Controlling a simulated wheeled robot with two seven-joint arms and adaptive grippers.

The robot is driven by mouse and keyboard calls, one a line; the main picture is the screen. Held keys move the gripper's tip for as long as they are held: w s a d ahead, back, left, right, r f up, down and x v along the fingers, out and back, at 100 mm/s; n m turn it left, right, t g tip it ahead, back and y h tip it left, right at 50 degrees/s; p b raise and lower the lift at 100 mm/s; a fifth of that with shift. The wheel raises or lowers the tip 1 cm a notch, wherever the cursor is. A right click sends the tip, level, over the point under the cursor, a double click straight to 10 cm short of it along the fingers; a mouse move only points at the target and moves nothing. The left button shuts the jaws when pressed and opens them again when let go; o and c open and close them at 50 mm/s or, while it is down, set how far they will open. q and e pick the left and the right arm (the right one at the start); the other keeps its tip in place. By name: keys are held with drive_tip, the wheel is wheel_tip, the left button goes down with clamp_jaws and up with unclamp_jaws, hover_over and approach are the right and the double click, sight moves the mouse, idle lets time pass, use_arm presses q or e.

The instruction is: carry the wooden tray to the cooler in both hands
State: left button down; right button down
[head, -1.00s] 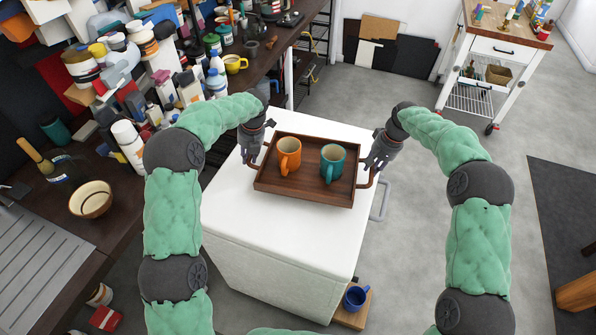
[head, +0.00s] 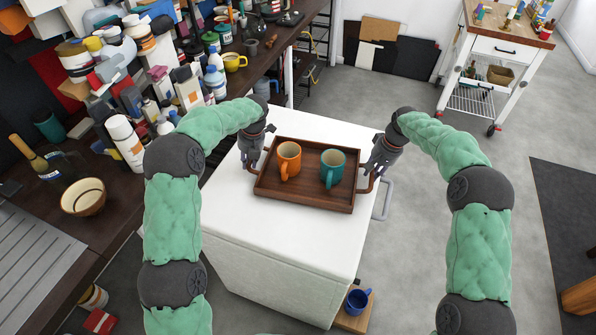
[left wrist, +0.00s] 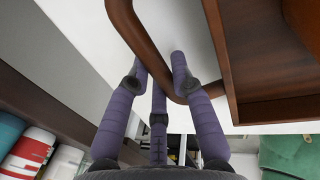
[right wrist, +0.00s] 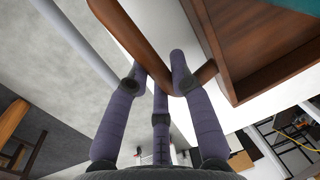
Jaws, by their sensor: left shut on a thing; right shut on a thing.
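The dark wooden tray (head: 300,201) is over the white top of the cooler (head: 225,214) in the head view and looks level. I cannot tell whether it touches the lid. An orange mug (head: 289,160) and a teal mug (head: 332,168) stand upright in it. My left gripper (head: 249,163) is shut on the tray's left handle, which shows between its fingers in the left wrist view (left wrist: 140,40). My right gripper (head: 373,170) is shut on the right handle, which also shows in the right wrist view (right wrist: 136,36).
A cluttered dark counter (head: 110,232) runs along the left, with a bowl (head: 83,197) and many bottles. A blue mug (head: 358,300) sits low beside the cooler's front right corner. A white cart (head: 497,55) stands at the back right. Open grey floor lies right of the cooler.

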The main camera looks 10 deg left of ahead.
use_arm(q)
drive_tip(key=shift+f+b, duration=0.35)
use_arm(e)
drive_tip(key=shift+f, duration=0.35)
use_arm(q)
drive_tip(key=c, duration=1.4)
unclamp_jaws()
drive_tip(key=shift+f, duration=0.15)
drive_tip(key=shift+c, duration=0.2)
use_arm(e)
drive_tip(key=c, duration=1.5)
unclamp_jaws()
drive_tip(key=shift+f, duration=0.15)
use_arm(q)
drive_tip(key=o, duration=0.4)
drive_tip(key=shift+c, duration=0.2)
use_arm(e)
drive_tip(key=o, duration=0.4)
